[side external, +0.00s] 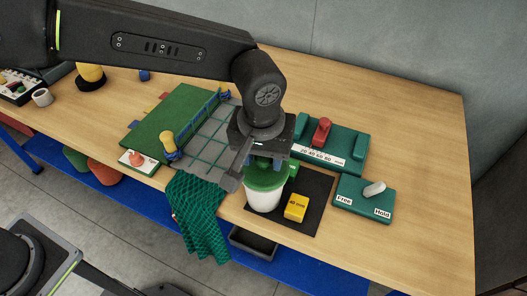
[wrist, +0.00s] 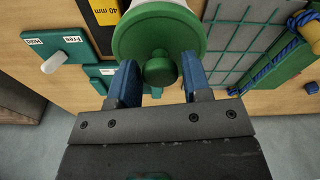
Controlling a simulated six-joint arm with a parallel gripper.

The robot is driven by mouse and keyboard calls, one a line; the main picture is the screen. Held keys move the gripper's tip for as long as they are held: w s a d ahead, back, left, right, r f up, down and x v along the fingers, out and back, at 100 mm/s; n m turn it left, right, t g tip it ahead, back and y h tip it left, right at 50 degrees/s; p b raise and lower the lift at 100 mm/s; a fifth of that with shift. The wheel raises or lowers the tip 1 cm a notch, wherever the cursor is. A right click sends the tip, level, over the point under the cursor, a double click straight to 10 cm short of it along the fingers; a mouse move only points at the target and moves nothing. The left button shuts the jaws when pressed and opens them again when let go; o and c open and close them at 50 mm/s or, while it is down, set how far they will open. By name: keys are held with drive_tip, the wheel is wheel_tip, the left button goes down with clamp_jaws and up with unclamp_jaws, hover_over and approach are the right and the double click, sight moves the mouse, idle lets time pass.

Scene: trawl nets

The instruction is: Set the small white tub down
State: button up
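The small white tub (side external: 264,197) has a green lid with a round knob and stands upright below my gripper (side external: 264,163). In the wrist view the green lid (wrist: 160,32) fills the top middle, with the tub's white wall just showing above it.
A yellow block (side external: 296,207) marked 40 mm is close right of the tub. A green Free/Hold switch box (side external: 364,200) is farther right, a green scale block (side external: 345,148) behind. Green netting (side external: 200,215) hangs over the table edge at left, below a net frame (side external: 207,133).

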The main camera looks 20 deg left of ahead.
drive_tip(key=shift+o, duration=1.2)
drive_tip(key=shift+r, duration=0.1)
wheel_tip(320, 180, up, 12)
drive_tip(key=s, duration=0.1)
drive_tip(key=shift+s+d, duration=0.15)
drive_tip(key=shift+s, duration=0.05)
drive_tip(key=shift+r, duration=0.1)
drive_tip(key=s+a+r+t, duration=0.1)
drive_tip(key=a+r, duration=0.3)
drive_tip(key=a, duration=0.8)
drive_tip(key=s+a+f+m+t, duration=0.1)
drive_tip(key=s+a+f, duration=0.1)
drive_tip(key=s+a, duration=0.4)
drive_tip(key=s+a+f+m+t, duration=0.1)
drive_tip(key=s+a+f+t, duration=0.1)
drive_tip(key=s+a, duration=0.5)
drive_tip(key=a+f, duration=0.1)
drive_tip(key=a, duration=0.4)
drive_tip(key=shift+s+f, duration=0.3)
drive_tip(key=shift+f, duration=0.05)
